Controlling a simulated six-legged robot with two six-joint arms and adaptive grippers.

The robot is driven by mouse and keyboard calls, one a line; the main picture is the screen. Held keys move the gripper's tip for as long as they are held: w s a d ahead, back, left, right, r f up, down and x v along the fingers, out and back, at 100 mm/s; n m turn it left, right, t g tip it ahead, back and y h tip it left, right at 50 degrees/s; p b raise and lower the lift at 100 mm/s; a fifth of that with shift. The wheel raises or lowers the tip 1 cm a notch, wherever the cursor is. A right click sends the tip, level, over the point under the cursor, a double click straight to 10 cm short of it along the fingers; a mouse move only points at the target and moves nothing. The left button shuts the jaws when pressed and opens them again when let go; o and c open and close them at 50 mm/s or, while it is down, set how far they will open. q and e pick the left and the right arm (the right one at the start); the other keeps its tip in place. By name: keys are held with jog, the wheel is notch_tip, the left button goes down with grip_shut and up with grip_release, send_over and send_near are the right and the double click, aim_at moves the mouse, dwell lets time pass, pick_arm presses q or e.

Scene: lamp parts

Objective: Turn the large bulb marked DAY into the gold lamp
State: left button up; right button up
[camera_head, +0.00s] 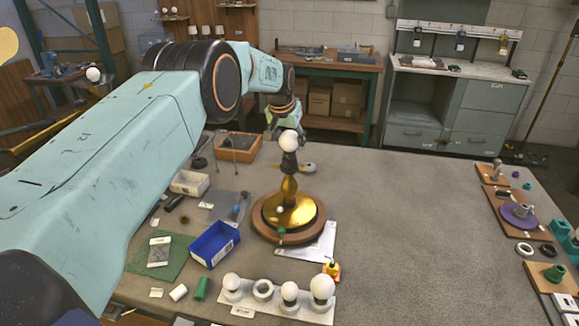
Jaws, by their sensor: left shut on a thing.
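The gold lamp (290,187) stands upright on a round wooden base (263,226) near the middle of the table, with a dark socket at its top. A white round bulb (289,141) is right above the socket, in line with the lamp's stem. My left gripper (287,128) reaches it from above and behind and is shut on it. The bulb hides part of the fingers. I cannot read any DAY mark on it, and I cannot tell how deep it sits in the socket. My right gripper is not in view.
A white rack (279,311) with several round bulbs lies at the front. A blue bin (214,245), a green mat (160,266) and a white box (190,183) are left of the lamp.

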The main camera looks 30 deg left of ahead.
pick_arm(q)
jog(key=m, duration=0.1)
jog(key=m+h+b, duration=0.1)
jog(key=m+b, duration=0.1)
jog(key=m, duration=0.1)
jog(key=shift+f+h, duration=0.25)
jog(key=shift+h, duration=0.05)
jog(key=shift+d+r+m, duration=0.1)
jog(key=shift+d+m, duration=0.05)
jog(key=shift+m, duration=0.35)
jog(key=o, duration=0.8)
jog(key=shift+o, duration=0.2)
